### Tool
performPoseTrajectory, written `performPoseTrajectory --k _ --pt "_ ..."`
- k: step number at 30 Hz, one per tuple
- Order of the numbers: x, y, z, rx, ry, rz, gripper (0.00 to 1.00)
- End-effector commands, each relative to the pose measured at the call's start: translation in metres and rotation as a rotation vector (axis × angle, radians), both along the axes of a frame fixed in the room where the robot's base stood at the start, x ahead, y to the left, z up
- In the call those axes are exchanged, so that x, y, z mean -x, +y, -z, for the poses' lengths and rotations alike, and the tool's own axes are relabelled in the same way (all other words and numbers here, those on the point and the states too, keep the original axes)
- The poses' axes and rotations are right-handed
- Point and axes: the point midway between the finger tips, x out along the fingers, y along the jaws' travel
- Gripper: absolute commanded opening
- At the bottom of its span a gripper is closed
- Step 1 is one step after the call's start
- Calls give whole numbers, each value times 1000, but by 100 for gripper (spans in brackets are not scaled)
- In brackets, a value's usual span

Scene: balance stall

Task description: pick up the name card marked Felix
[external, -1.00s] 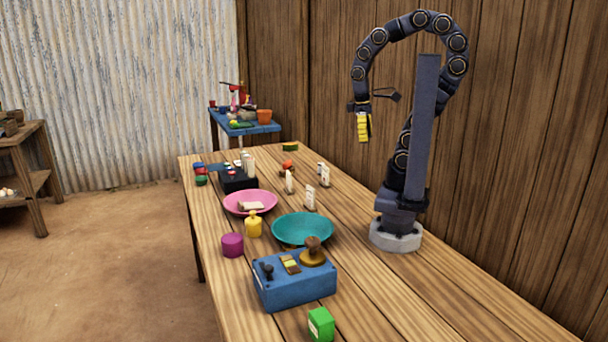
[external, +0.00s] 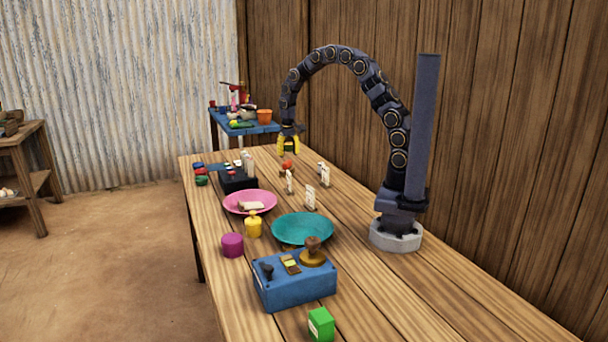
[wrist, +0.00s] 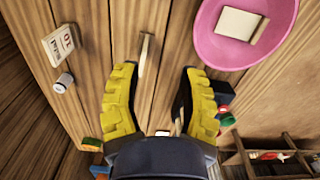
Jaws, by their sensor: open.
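Several pale cards stand on the table in the external view, among them a front card (external: 310,198), a narrow card (external: 289,182) and a rear card (external: 325,177). Their lettering is too small to read there. In the wrist view, a card with dark lettering and red marks (wrist: 62,46) lies left of my gripper; I cannot read its name surely. Another card (wrist: 146,54) shows edge-on just beyond and between the fingertips. My gripper (wrist: 158,72) is open and empty, pointing down above the far part of the table (external: 289,149). I cannot tell which card is Felix's.
A pink plate (wrist: 215,55) holding a pale block (wrist: 240,24) lies right of my gripper. A small whitish cylinder (wrist: 63,82) is at left. A black box (external: 237,181), teal plate (external: 302,243) and blue box (external: 294,286) stand on the table. Bare wood surrounds the cards.

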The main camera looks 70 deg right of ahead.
Motion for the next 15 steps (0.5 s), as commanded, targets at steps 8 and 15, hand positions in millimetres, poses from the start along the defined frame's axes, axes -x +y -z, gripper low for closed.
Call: performPoseTrajectory --k 8,15 --pt "-28 -45 55 21 -18 147 41" --pt "-28 -49 78 23 -15 159 41"
